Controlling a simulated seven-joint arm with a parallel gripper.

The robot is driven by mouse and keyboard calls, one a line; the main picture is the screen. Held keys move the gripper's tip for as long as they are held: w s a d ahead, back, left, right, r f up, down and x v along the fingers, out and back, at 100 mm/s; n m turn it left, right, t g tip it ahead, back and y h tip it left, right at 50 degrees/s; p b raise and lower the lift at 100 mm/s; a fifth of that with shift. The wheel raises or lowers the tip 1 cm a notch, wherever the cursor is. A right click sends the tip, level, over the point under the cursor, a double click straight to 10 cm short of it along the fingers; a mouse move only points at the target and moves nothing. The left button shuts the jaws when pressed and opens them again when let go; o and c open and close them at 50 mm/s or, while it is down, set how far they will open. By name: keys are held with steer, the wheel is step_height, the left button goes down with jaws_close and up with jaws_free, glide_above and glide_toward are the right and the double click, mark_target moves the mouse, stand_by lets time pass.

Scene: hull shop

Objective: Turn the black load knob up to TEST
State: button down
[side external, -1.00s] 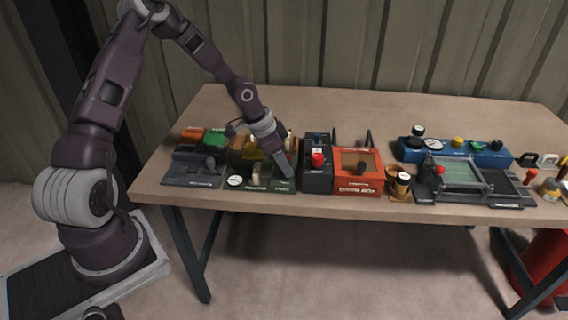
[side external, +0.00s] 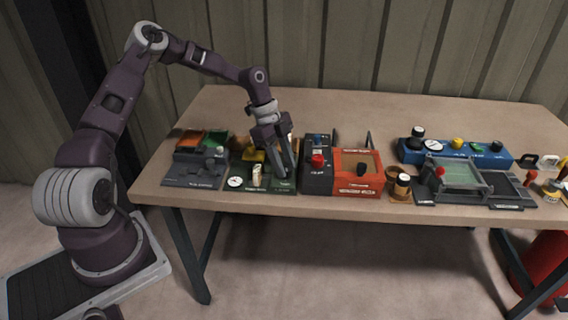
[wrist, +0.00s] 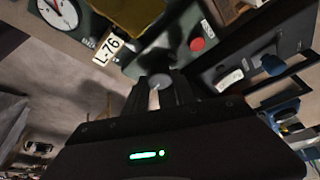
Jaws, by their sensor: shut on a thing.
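My gripper (side external: 284,172) reaches down to the right part of a dark green panel (side external: 247,186) at the left of the bench. In the wrist view, my gripper (wrist: 160,88) has its fingers shut on a round knob (wrist: 159,81) of that panel. The knob's end face looks grey there, and the fingers hide its sides. I cannot read a TEST mark or make out the knob's pointer. In the side view the fingers hide the knob.
A dark box with a red knob (side external: 317,160) stands close right of my gripper. Beyond it is an orange box (side external: 350,186) with a black knob (side external: 362,169). A grey unit (side external: 192,178) stands left. A blue panel (side external: 466,155) stands farther right. The back of the bench (side external: 300,105) is clear.

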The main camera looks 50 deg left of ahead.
steer(key=shift+a+f+m+g, duration=0.1)
steer(key=shift+m+g, duration=0.5)
steer(key=shift+m, duration=0.7)
steer(key=c, duration=1.3)
jaws_free()
steer(key=v, duration=0.7)
